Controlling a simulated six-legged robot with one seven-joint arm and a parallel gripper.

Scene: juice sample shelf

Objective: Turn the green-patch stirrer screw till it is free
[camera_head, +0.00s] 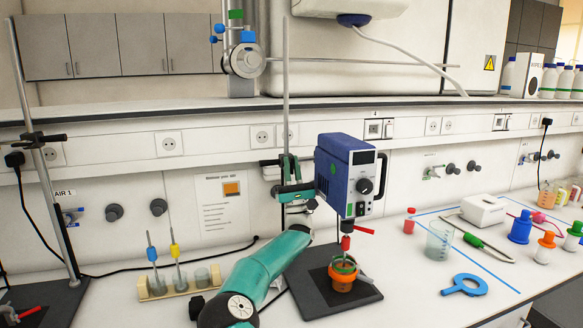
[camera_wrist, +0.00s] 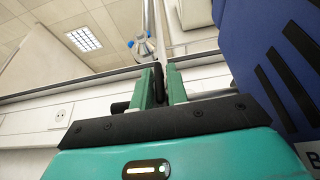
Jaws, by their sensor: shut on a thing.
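The blue stirrer (camera_head: 343,178) hangs on a stand with a tall rod (camera_head: 286,80); small green patches show on its housing. Its blue side with dark slots also fills the right of the wrist view (camera_wrist: 285,75). My gripper (camera_head: 289,160) points upward beside the rod, just left of the stirrer. In the wrist view its green fingers (camera_wrist: 159,76) are shut on a dark, narrow piece, which looks like the stirrer screw (camera_wrist: 159,92). The screw is not clear in the head view, and its thread is hidden.
An orange vessel (camera_head: 342,281) stands on the dark stand base (camera_head: 310,292) under the stirrer. A rack (camera_head: 178,285) stands left of my arm. The wall is close behind.

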